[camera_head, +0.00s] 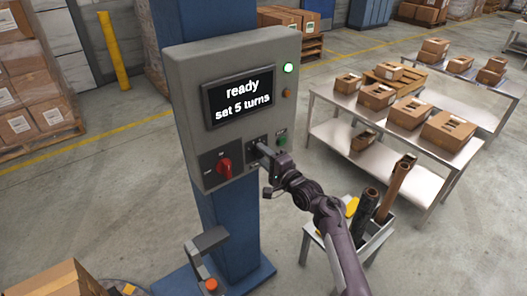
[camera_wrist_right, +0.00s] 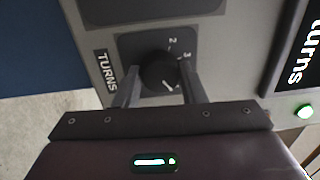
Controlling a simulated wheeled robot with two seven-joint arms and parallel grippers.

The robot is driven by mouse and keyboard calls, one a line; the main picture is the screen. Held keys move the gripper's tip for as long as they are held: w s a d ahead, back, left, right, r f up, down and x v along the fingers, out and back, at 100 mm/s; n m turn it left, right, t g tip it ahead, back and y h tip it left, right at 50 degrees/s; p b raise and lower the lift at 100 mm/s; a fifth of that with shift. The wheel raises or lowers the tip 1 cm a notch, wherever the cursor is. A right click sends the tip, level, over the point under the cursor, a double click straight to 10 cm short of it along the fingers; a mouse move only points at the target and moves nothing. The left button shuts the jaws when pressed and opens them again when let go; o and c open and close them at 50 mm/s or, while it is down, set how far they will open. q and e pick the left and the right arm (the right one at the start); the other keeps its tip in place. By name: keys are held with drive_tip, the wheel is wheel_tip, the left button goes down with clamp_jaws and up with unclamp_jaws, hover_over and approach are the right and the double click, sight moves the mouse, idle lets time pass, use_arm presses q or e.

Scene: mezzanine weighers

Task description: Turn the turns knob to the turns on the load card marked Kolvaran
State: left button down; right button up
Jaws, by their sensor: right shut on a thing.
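The grey control box (camera_head: 185,70) is mounted on a blue column. Its screen (camera_head: 238,97) reads "ready" and "set 5 turns". The black turns knob (camera_wrist_right: 160,72) sits on a dark dial plate in the right wrist view, beside a "TURNS" label (camera_wrist_right: 104,72). Numbers 2 and 3 show on the dial; the others are hidden or unclear. A white mark shows on the knob; its exact setting is unclear. My right gripper (camera_head: 261,150) is at the box, shut on the knob, one finger on each side (camera_wrist_right: 160,80). No card marked Kolvaran is readable. My left gripper is out of view.
A red rotary switch (camera_head: 224,169) is left of the knob. A green lamp (camera_head: 288,68) is lit; a green button (camera_head: 282,141) sits above right of my gripper. A bin of dark and brown tubes (camera_head: 377,240) stands near my right arm. Tables with cartons (camera_head: 345,99) stand right.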

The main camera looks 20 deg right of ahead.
drive_tip(key=shift+m, duration=0.4)
drive_tip(key=o, duration=1)
drive_tip(key=shift+s+d+f, duration=0.15)
drive_tip(key=shift+s, duration=0.2)
drive_tip(key=b+v, duration=0.1)
drive_tip(key=v, duration=0.6)
